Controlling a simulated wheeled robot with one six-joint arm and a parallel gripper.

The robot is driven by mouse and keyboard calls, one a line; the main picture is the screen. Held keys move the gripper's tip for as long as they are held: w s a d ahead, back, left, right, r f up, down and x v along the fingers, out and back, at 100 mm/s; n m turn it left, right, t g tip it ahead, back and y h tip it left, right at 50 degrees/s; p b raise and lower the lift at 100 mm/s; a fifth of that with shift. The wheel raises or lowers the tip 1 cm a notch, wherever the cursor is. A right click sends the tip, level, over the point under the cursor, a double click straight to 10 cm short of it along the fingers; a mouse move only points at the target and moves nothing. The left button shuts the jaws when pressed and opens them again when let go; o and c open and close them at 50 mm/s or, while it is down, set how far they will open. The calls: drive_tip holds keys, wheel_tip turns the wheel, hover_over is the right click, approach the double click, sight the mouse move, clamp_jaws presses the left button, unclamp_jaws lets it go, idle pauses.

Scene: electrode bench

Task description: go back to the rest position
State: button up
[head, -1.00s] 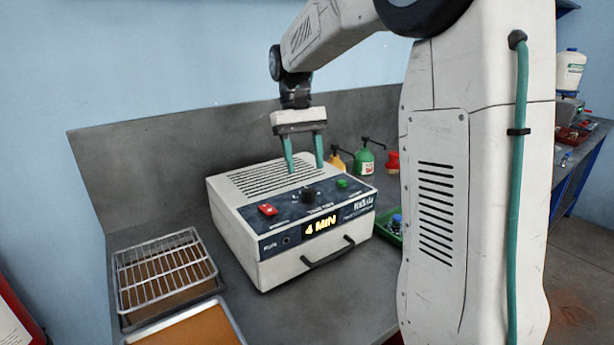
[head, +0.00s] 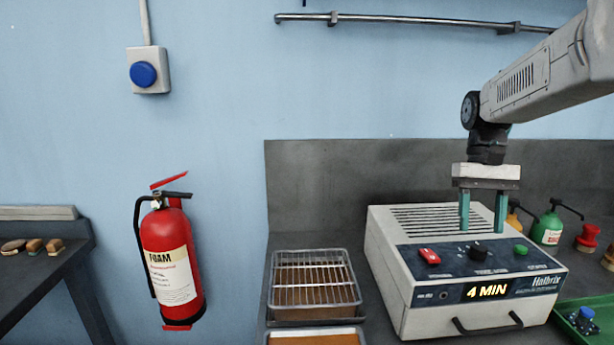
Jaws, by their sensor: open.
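My gripper (head: 482,228) hangs from my arm at the right of the head view, with its two teal fingers pointing down. The fingers are apart and nothing is between them. They are over the white oven-like box (head: 400,300), close to its control panel. I cannot tell whether the fingertips touch it. The box has a lit "4 MIN" display (head: 487,290), a dark knob (head: 478,250), a red switch (head: 429,257) and a green button (head: 521,249).
A wire rack (head: 313,283) on a tray stands left of the box. Green and yellow bottles are behind it; a green tray (head: 590,325) is at its right. A red fire extinguisher (head: 172,255) hangs on the wall. Another bench (head: 40,270) is at far left.

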drive_tip(key=s+a+f+n+t, duration=0.1)
drive_tip(key=s+a, duration=0.4)
drive_tip(key=s, duration=0.7)
drive_tip(key=s+a+f+n+t, duration=0.1)
drive_tip(key=s+a+t, duration=0.3)
drive_tip(key=s, duration=0.8)
drive_tip(key=shift+a+f+n+h, duration=0.3)
drive_tip(key=shift+a+f+h, duration=0.1)
drive_tip(key=shift+a+f, duration=0.2)
drive_tip(key=shift+s, duration=0.1)
